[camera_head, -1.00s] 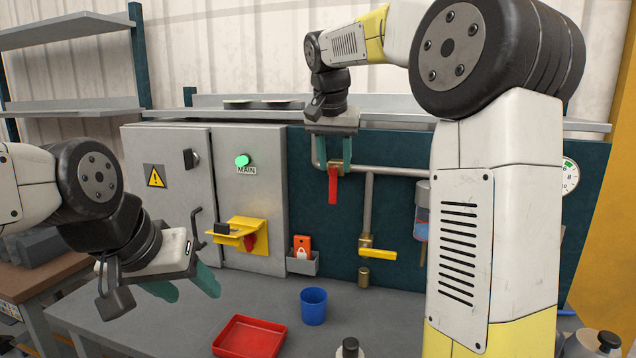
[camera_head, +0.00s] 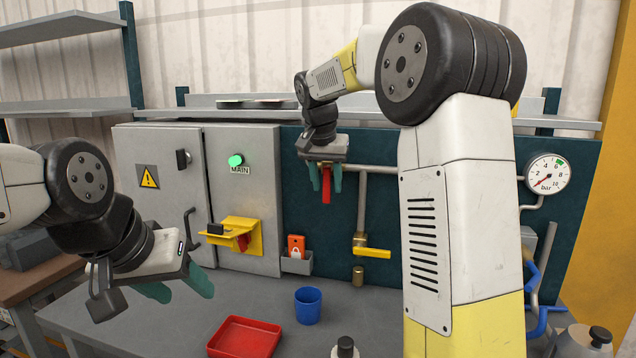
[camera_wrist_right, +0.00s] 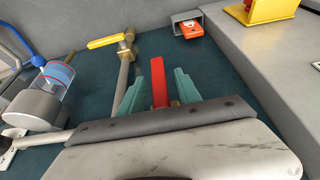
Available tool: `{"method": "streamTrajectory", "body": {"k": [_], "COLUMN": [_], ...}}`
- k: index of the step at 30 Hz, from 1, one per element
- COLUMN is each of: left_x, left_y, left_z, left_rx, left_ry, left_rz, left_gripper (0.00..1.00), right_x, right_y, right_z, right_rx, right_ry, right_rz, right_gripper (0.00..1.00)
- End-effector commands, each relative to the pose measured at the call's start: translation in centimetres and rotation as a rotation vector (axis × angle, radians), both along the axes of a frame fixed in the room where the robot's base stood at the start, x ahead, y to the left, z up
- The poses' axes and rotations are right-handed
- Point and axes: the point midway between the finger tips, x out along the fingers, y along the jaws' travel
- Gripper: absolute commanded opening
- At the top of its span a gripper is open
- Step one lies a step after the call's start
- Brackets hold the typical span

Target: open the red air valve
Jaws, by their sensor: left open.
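The red air valve handle (camera_head: 326,190) hangs straight down from a horizontal pipe on the dark teal panel, crosswise to that pipe. My right gripper (camera_head: 325,180) is at the handle, with one teal finger on each side of it. In the right wrist view the red handle (camera_wrist_right: 159,82) stands between the two open fingers (camera_wrist_right: 160,92), with a visible gap on both sides. The gripper body hides the valve body. My left gripper (camera_head: 182,286) is open and empty at the left, above the table and away from the valve.
A yellow lever (camera_head: 372,253) sits on a vertical pipe right of the valve. A grey cabinet (camera_head: 250,170) with a yellow bracket (camera_head: 240,232) stands to the left. A blue cup (camera_head: 308,305) and a red tray (camera_head: 244,338) are on the table. A pressure gauge (camera_head: 547,173) is at right.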

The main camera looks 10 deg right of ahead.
Motion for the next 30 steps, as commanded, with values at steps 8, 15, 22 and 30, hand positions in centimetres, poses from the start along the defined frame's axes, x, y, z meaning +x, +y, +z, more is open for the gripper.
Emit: {"method": "streamTrajectory", "body": {"k": [8, 15, 22, 30], "left_x": [0.00, 0.00, 0.00, 0.00], "left_y": [0.00, 0.00, 0.00, 0.00], "left_z": [0.00, 0.00, 0.00, 0.00], "left_rx": [0.000, 0.000, 0.000, 0.000], "left_ry": [0.000, 0.000, 0.000, 0.000], "left_rz": [0.000, 0.000, 0.000, 0.000], "left_gripper": [0.54, 0.54, 0.54, 0.54], "right_x": [0.00, -0.02, -0.02, -0.04], "right_y": [0.00, 0.01, 0.01, 0.02], "right_z": [-0.01, 0.00, 0.01, 0.02], "right_rx": [0.000, 0.000, 0.000, 0.000], "right_ry": [0.001, 0.001, 0.001, 0.001], "right_rz": [0.000, 0.000, 0.000, 0.000], "right_gripper": [0.20, 0.00, 0.00, 0.00]}}
